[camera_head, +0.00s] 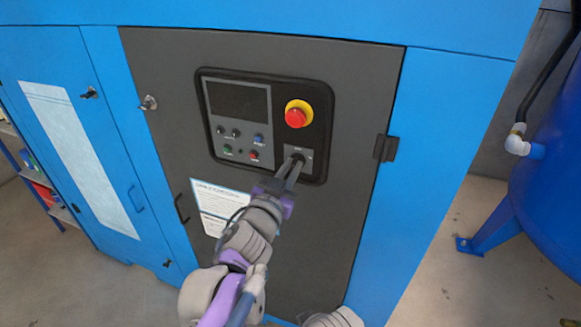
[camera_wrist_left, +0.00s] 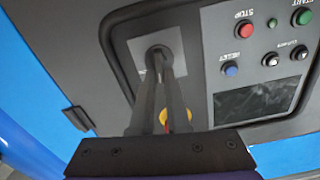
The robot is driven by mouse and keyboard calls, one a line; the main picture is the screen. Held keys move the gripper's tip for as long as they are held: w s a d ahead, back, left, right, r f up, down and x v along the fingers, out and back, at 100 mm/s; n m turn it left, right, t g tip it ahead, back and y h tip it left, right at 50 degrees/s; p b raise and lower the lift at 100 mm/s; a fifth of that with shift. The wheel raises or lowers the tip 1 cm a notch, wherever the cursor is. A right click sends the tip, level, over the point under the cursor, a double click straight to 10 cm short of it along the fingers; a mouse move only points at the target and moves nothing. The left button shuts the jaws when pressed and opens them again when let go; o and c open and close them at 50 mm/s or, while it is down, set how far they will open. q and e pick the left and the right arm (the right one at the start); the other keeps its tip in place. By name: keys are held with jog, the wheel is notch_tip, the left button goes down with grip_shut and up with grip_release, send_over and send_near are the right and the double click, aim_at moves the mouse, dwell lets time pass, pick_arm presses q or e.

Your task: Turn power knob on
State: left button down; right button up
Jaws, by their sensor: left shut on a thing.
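The power knob (camera_wrist_left: 158,54) is a dark round knob on a light grey plate, low on the right of the black control panel (camera_head: 318,150). It also shows in the head view (camera_head: 298,158), partly hidden by my gripper. My left gripper (camera_head: 295,168) reaches up to it from below. In the left wrist view, its two long dark fingers (camera_wrist_left: 162,72) are close together with their tips at the knob, shut on it. The plate's markings are too small to read. My right gripper is not in view.
A red emergency stop button (camera_head: 296,117) on a yellow ring sits just above the knob. A dark screen (camera_head: 238,101) and small buttons (camera_head: 242,142) are to the left. A blue tank (camera_head: 550,190) stands at the right, with floor between it and the cabinet.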

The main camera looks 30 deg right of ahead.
pick_arm(q)
jog(key=m, duration=0.2)
jog(key=m+p, duration=0.1)
jog(key=m, duration=0.2)
jog(key=m+p, duration=0.1)
jog(key=m, duration=0.2)
jog(key=shift+s+d+f, duration=0.1)
jog(key=shift+s+d, duration=0.15)
jog(key=shift+s, duration=0.05)
jog(key=shift+s+d+f+m+p, duration=0.15)
jog(key=shift+m+p, duration=0.55)
jog(key=shift+m, duration=1.25)
jog(key=shift+w+a+f+m+p, duration=0.2)
jog(key=shift+m+p, duration=0.45)
jog(key=shift+m, duration=1.3)
jog(key=shift+f, duration=0.15)
jog(key=c, duration=0.9)
grip_release()
